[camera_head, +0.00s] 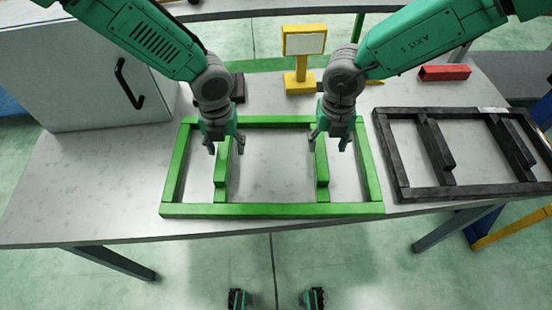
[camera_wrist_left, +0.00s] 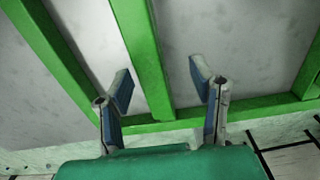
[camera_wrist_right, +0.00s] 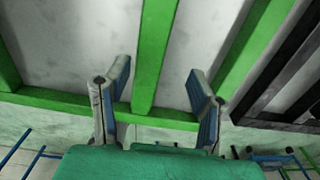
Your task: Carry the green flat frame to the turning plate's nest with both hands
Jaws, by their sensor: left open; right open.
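The green flat frame (camera_head: 270,210) lies flat on the grey table, with two inner crossbars. My left gripper (camera_head: 222,147) is open above the left crossbar; in the left wrist view that crossbar (camera_wrist_left: 143,55) runs between the spread fingers, closer to the left one. My right gripper (camera_head: 331,145) is open above the right crossbar; in the right wrist view that crossbar (camera_wrist_right: 154,55) passes between its fingers. I cannot tell how far the fingertips are from the bars. I cannot make out the turning plate or its nest in these views.
A black frame (camera_head: 392,160) lies close to the green frame's right side. A yellow stand with a panel (camera_head: 304,42) and a red block (camera_head: 444,72) are at the back. A grey cabinet (camera_head: 85,75) stands at the back left. The table's left front is clear.

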